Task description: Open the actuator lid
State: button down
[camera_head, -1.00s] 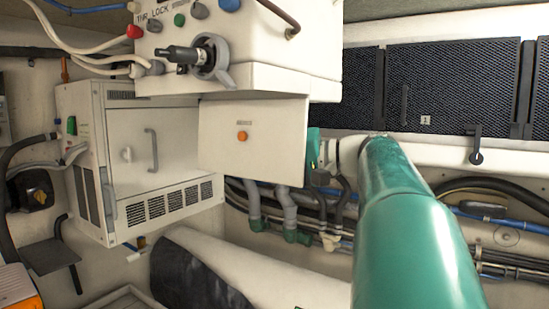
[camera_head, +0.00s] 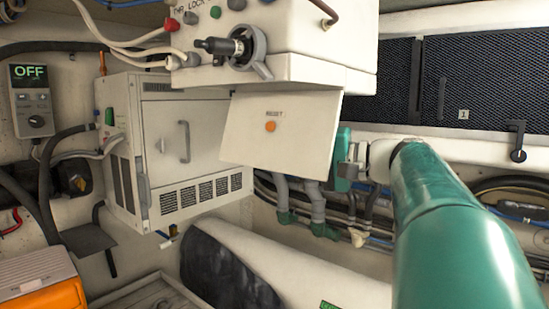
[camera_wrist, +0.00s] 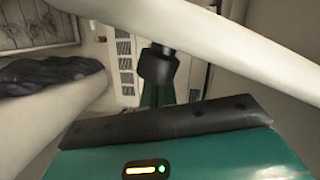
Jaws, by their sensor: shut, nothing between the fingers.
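No cover is clearly labelled as the actuator lid. A white panel (camera_head: 290,145) with an orange RESET button (camera_head: 270,127) hangs slanted below the white control box (camera_head: 300,65). A closed white cabinet door (camera_head: 170,125) with a bar handle stands to its left. My teal gripper (camera_head: 344,160) is just right of the panel in the head view. Its fingertips are hidden there, probably behind the panel. In the wrist view my gripper (camera_wrist: 158,68) shows as a dark tip, shut and empty, beyond the teal housing. I cannot tell whether it touches the panel.
A black knob with a grey lever (camera_head: 235,47) sticks out of the control box. Pipes and hoses (camera_head: 315,205) run below the panel. A white cylinder (camera_head: 300,265) lies beneath. An orange box (camera_head: 45,285) is at lower left. Dark mesh panels (camera_head: 470,80) line the right wall.

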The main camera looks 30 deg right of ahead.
jog(key=v, duration=1.3)
jog(key=shift+s+d, duration=0.15)
jog(key=shift+s, duration=0.15)
jog(key=shift+s, duration=0.1)
